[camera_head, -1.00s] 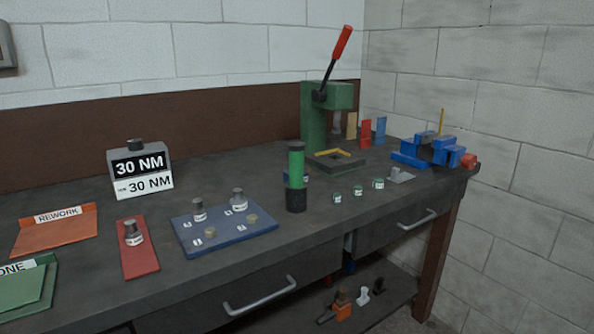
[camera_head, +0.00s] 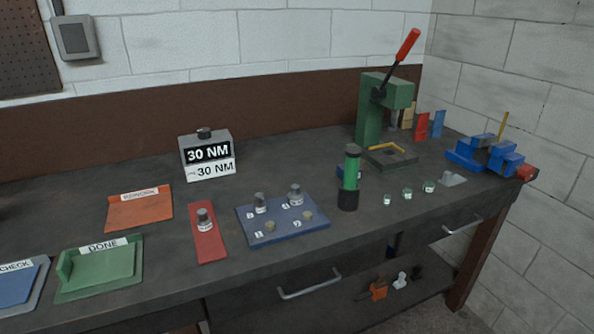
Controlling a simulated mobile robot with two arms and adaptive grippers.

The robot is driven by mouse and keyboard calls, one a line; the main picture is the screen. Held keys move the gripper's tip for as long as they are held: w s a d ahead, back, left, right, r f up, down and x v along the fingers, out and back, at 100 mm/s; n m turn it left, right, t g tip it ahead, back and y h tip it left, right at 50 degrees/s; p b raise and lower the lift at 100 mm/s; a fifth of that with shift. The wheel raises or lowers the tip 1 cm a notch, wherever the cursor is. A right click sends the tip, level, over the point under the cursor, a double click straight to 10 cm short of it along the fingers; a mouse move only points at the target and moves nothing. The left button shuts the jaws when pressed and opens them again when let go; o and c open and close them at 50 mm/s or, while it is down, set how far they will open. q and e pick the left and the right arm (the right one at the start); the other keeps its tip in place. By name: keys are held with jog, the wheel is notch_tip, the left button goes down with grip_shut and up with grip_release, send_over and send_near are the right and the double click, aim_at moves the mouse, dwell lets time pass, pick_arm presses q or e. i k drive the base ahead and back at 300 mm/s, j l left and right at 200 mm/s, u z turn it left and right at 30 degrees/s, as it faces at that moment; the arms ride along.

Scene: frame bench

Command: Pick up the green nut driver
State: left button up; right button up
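A green upright cylinder with a black cap and black lower end (camera_head: 351,175) stands on the bench, right of the blue tray; it looks like the green nut driver. It is upright and nothing touches it from above. A small blue part is partly hidden behind it. Neither of my grippers is in view.
The blue tray (camera_head: 284,238) with several small pieces and the red mat (camera_head: 207,246) lie left of it. Several small clear-green pieces (camera_head: 407,194) stand to its right. A green lever press (camera_head: 370,115) and blue vise (camera_head: 484,153) stand behind. Bench front edge is close.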

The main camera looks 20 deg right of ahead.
aim_at(353, 153)
jog(key=l+u, duration=0.8)
jog(key=k+l+u, duration=0.15)
jog(key=u, duration=0.3)
jog(key=l, duration=0.15)
